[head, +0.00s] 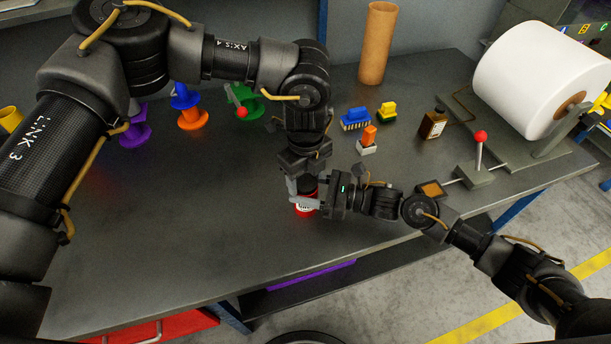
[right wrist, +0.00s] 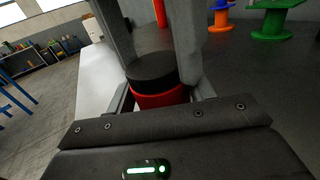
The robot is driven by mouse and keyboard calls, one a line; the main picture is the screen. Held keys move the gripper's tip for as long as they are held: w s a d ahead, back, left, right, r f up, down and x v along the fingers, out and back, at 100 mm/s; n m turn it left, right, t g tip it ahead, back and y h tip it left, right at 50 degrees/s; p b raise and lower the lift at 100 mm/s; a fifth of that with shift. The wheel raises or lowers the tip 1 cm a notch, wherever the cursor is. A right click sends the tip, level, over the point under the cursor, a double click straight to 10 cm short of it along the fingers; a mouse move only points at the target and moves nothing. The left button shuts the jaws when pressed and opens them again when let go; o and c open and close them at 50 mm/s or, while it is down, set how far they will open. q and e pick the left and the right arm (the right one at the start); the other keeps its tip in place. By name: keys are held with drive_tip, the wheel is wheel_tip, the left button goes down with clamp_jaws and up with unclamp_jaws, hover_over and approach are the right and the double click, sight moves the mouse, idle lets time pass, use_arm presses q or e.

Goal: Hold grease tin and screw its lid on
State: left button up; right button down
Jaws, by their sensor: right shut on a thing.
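The grease tin (head: 306,210) is a small red tin with a white band, upright near the table's front edge. Its black lid (right wrist: 152,70) sits on top of the red tin body (right wrist: 160,97) in the right wrist view; whether it is threaded on cannot be told. My right gripper (head: 308,202) comes in from the right and is shut on the tin body. My left gripper (head: 306,186) points down from above. Its two grey fingers stand on either side of the lid, close to it; whether they press on it is unclear.
Purple, blue and green bobbins (head: 245,104) stand at the back left. A cardboard tube (head: 377,45), brushes (head: 355,119), a brown bottle (head: 433,124), a red-knobbed lever (head: 480,137) and a large white roll (head: 540,75) are behind and right. The table's left front is clear.

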use_arm(q)
drive_tip(key=o, duration=0.3)
drive_tip(key=shift+r, duration=0.1)
wheel_tip(320, 180, up, 12)
idle(0.5)
use_arm(e)
drive_tip(key=shift+c, duration=2.4)
unclamp_jaws()
drive_tip(key=b+v, duration=0.3)
drive_tip(key=v, duration=0.7)
drive_tip(key=shift+a+f, duration=0.1)
drive_tip(key=shift+f, duration=0.05)
use_arm(q)
drive_tip(key=shift+f+b, duration=0.3)
drive_tip(key=shift+f, duration=1.55)
use_arm(e)
drive_tip(key=shift+s+d, duration=0.1)
drive_tip(key=shift+d, duration=0.4)
